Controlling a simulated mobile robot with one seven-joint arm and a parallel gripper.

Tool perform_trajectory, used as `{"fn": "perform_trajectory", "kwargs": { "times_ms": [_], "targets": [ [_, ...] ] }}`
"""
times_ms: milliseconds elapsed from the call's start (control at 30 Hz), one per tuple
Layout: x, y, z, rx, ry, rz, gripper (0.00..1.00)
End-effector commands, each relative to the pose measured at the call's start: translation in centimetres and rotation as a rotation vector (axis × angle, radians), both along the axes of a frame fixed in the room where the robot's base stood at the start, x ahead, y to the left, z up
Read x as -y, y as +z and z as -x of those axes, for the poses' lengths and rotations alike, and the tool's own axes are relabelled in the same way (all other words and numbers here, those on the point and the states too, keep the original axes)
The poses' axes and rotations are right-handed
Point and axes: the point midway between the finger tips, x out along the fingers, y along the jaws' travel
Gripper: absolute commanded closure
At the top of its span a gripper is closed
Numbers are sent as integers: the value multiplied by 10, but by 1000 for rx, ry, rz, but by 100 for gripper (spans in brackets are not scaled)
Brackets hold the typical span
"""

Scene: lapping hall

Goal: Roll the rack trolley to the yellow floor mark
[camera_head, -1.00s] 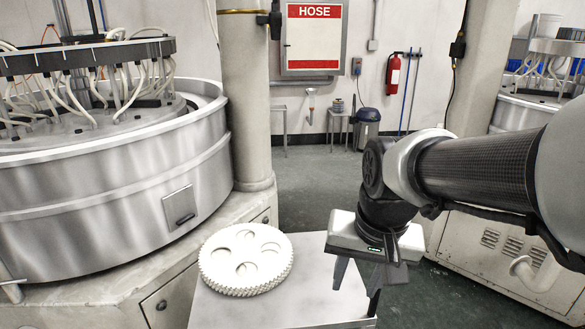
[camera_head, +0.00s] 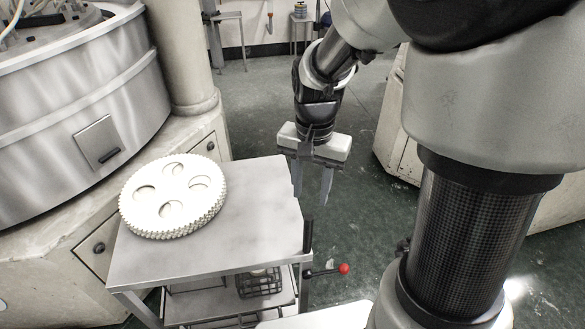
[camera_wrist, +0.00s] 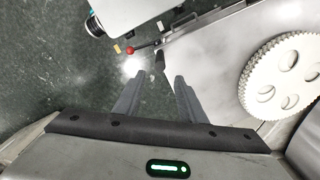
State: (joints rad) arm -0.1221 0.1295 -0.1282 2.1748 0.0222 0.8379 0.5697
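The rack trolley (camera_head: 245,235) is a grey metal cart with a flat top and a lower shelf. It stands in front of me, left of my arm, and its top also shows in the wrist view (camera_wrist: 208,55). A black upright grip (camera_head: 308,236) is at its right near corner, and it shows in the wrist view (camera_wrist: 159,59). Below it a lever ends in a red ball (camera_head: 344,268). My gripper (camera_head: 311,198) is open and empty, just beyond the trolley's right edge. In the wrist view the grip lies ahead of the fingertips (camera_wrist: 159,77). I cannot identify the yellow floor mark.
White toothed discs (camera_head: 170,197) lie stacked on the trolley top. A wire basket (camera_head: 258,284) is on the lower shelf. A large round machine (camera_head: 75,110) and a column (camera_head: 180,55) stand close on the left. A pale cabinet (camera_head: 395,140) stands right. Green floor (camera_head: 255,110) is open between.

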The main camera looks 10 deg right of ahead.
Motion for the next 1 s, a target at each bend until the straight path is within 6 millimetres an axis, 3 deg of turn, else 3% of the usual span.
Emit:
{"fn": "perform_trajectory", "kwargs": {
  "times_ms": [167,700,1000],
  "targets": [
    [0,-20,1,-6,0,1,63],
    [0,-135,2,-6,-1,0,63],
    [0,-169,1,-2,0,0,63]
  ]
}}
